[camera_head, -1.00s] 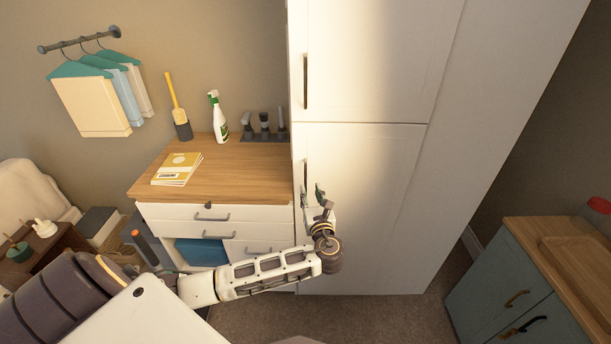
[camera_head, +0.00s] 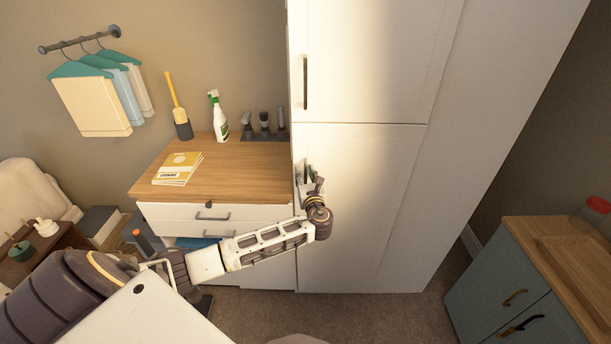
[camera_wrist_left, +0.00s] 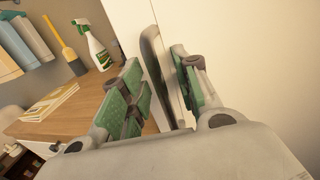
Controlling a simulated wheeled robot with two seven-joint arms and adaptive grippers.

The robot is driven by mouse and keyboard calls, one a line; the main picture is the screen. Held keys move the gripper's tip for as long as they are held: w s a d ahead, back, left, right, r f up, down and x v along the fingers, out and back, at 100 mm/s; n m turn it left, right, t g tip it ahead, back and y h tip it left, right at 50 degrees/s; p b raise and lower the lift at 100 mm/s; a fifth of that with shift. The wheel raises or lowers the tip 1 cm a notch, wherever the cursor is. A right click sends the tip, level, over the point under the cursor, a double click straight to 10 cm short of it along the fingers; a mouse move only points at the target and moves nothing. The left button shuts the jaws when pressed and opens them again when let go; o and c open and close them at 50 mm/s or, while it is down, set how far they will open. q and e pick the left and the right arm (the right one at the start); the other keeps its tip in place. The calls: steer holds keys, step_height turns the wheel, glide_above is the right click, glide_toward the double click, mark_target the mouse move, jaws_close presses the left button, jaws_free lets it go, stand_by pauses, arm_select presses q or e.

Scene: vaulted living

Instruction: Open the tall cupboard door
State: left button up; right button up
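The tall white cupboard (camera_head: 365,215) stands in the middle of the head view, with an upper door (camera_head: 365,60) and a lower door, both closed. The upper door has a dark vertical handle (camera_head: 305,82) near its left edge. My left gripper (camera_head: 309,175) is at the left edge of the lower door and hides that door's handle there. In the left wrist view, the lower handle (camera_wrist_left: 153,55) is a dark upright bar between the two green-padded fingers of my left gripper (camera_wrist_left: 158,82). The fingers are open, with gaps beside the bar. My right gripper is not in view.
A wood-topped drawer unit (camera_head: 235,180) adjoins the cupboard on the left, bearing a spray bottle (camera_head: 219,118) and booklets (camera_head: 177,168). A blue-grey cabinet (camera_head: 505,285) stands at the right. Carpet floor (camera_head: 370,318) is free before the cupboard.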

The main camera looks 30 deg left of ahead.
arm_select(q)
steer(key=shift+c, duration=0.4)
jaws_close()
steer(key=shift+s+d, duration=0.1)
